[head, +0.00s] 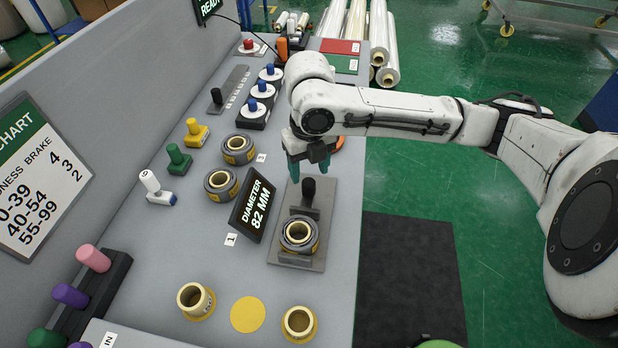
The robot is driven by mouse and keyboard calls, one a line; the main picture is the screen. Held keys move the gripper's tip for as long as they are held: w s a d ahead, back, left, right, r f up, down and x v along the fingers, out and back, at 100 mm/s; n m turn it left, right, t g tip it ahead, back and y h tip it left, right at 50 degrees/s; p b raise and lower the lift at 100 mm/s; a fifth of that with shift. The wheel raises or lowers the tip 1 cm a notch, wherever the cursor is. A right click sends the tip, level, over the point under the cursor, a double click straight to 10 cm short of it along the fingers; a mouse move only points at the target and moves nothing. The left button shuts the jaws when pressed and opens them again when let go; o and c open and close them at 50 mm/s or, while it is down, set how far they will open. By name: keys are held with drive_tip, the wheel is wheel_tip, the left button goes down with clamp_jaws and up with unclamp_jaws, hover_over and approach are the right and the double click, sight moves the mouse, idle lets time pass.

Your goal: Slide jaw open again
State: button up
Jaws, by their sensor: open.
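The slide jaw (303,212) is a dark plate with an upright black knob (308,188), on a grey base (325,225) near the bench's right edge. A wrapped roll (299,235) with a cream core stands at the near end of the base, just in front of the jaw. Whether jaw and roll touch I cannot tell. My gripper (309,170) points down over the far end of the base, its teal fingertips apart. It appears just above or behind the knob, and nothing shows between the fingers.
A display (255,208) reading "DIAMETER 82 MM" stands left of the fixture. Two more wrapped rolls (222,183) (238,149) lie behind it. Yellow (196,132), green (178,158) and white (154,187) handles stand to the left. Two bare cores (196,300) (299,323) stand in front.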

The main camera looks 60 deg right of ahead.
sight(309, 180)
wheel_tip(309, 180, up, 6)
drive_tip(key=shift+f, duration=0.25)
idle(0.5)
